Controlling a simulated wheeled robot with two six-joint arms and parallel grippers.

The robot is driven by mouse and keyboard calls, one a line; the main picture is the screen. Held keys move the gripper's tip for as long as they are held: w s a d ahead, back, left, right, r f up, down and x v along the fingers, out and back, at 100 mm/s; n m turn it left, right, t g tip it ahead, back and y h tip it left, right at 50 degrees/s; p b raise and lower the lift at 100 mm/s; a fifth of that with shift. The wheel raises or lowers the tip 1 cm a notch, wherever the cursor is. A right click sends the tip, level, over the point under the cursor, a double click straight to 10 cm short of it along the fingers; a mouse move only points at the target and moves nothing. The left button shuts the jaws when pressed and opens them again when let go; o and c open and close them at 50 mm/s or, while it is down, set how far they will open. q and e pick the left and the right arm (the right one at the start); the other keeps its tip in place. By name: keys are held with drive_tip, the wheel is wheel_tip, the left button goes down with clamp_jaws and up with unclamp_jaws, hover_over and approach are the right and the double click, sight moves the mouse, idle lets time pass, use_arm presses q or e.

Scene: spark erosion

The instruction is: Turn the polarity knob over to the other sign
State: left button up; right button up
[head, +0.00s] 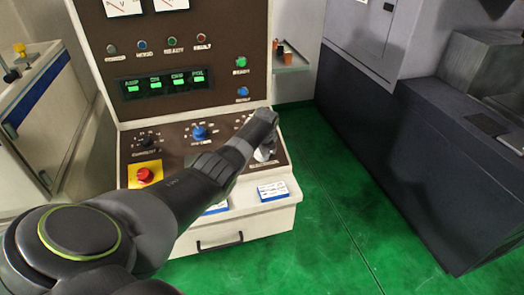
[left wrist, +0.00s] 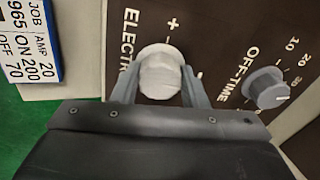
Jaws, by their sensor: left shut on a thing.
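The polarity knob (left wrist: 160,76) is pale grey-white and faceted, on the brown panel beside lettering that starts "ELECTR". A plus sign shows above it in the left wrist view, and a short mark, perhaps the minus, shows to its right. My left gripper (left wrist: 158,88) is shut on the knob, one finger on each side. The knob's pointer cannot be made out. In the head view my left gripper (head: 265,152) is at the right end of the sloped panel, where the arm mostly hides the knob. My right gripper is in neither view.
The grey off-time knob (left wrist: 266,88) is close right of my fingers. The console (head: 125,120) also has a blue knob (head: 199,132) and a red emergency button (head: 145,174). A job card (head: 272,190) lies at the front edge. Green floor (head: 335,220) is clear to the right.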

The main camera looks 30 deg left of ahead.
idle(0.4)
use_arm(q)
drive_tip(key=o, duration=1)
drive_tip(key=shift+c, duration=0.2)
drive_tip(key=shift+r, duration=0.1)
drive_tip(key=b+v, duration=0.4)
drive_tip(key=v, duration=1.3)
